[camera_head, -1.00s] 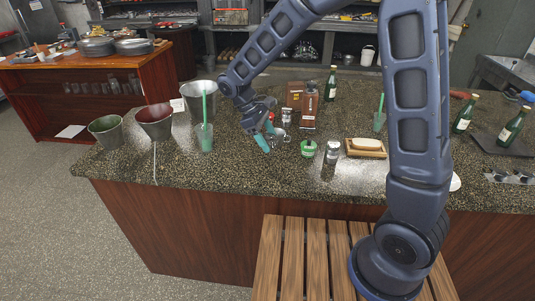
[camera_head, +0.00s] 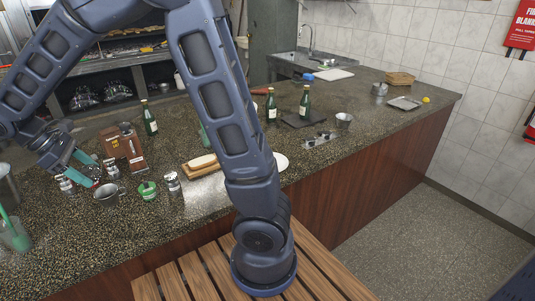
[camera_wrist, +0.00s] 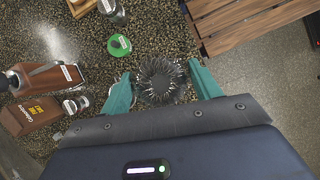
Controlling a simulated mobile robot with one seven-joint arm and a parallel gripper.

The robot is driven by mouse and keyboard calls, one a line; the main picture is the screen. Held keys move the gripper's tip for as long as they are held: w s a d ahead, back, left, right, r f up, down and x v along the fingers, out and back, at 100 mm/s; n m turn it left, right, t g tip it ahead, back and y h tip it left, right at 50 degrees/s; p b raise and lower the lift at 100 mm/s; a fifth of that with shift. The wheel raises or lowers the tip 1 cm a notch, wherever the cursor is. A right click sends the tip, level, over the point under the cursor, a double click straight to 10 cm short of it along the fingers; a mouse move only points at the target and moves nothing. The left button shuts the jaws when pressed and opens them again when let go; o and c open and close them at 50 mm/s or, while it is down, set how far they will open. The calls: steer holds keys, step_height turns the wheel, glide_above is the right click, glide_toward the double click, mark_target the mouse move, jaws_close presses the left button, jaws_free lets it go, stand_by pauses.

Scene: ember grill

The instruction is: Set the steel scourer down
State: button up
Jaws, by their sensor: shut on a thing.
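The steel scourer (camera_wrist: 160,80) is a dark, spiky wire ball in the wrist view. It sits between the two teal fingers of my gripper (camera_wrist: 163,86), which is shut on it.
Green bottles (camera_head: 304,103) stand farther back. Counter toward the right front is clearer.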

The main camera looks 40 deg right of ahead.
steer(key=w+d+m+g+y, duration=0.1)
steer(key=w+d+m, duration=0.35)
steer(key=d, duration=0.85)
steer(key=w+d+m+g+y, duration=0.1)
steer(key=w+d+m+g, duration=0.1)
steer(key=w+d, duration=0.8)
steer(key=w+d+m+g+y, duration=0.1)
steer(key=w+d+m, duration=0.2)
steer(key=d, duration=1.3)
steer(key=m+y, duration=0.4)
steer(key=m, duration=0.5)
glide_above(305, 156)
steer(key=w, duration=0.2)
step_height(305, 156, down, 20)
steer(key=shift+s+d+r, duration=0.1)
steer(key=shift+s, duration=0.05)
